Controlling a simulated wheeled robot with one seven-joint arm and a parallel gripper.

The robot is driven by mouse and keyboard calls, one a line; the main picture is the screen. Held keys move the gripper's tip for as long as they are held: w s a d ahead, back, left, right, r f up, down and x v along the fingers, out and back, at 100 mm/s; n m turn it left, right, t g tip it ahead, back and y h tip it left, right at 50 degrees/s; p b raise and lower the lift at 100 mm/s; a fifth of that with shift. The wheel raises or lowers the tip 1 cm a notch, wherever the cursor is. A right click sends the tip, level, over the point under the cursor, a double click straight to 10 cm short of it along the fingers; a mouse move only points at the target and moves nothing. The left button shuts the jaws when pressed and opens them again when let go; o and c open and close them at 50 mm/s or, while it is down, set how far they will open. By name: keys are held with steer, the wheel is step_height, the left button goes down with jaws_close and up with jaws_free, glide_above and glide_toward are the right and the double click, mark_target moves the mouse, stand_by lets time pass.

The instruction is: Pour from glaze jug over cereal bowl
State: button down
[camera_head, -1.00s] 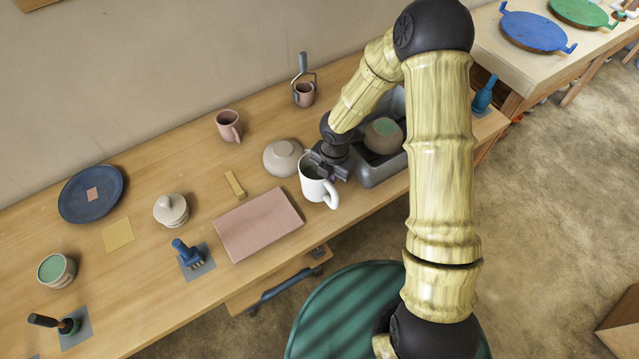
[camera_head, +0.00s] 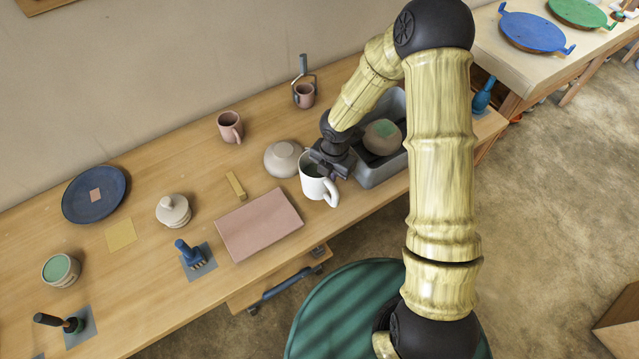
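The glaze jug seems to be the white jug (camera_head: 316,185) with a handle on its right, near the table's front edge. It looks upright, with a dark inside. My gripper (camera_head: 322,170) is at its right rim, and the fingertips are too small and dark to show whether they are closed on it. The cereal bowl seems to be the beige rounded bowl (camera_head: 281,159) just left of and behind the jug. I cannot tell for sure which way up it lies. Whether the jug touches the table or bowl is unclear.
A grey bin (camera_head: 378,176) holding a round green-patched piece (camera_head: 382,136) stands right of my gripper. A pink slab (camera_head: 259,224) lies left of the jug. A pink mug (camera_head: 230,127) and a smaller pink cup (camera_head: 304,95) stand behind. A yellow bar (camera_head: 236,186) lies near the bowl.

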steer(key=shift+r+p, duration=2.05)
steer(key=shift+r, duration=0.2)
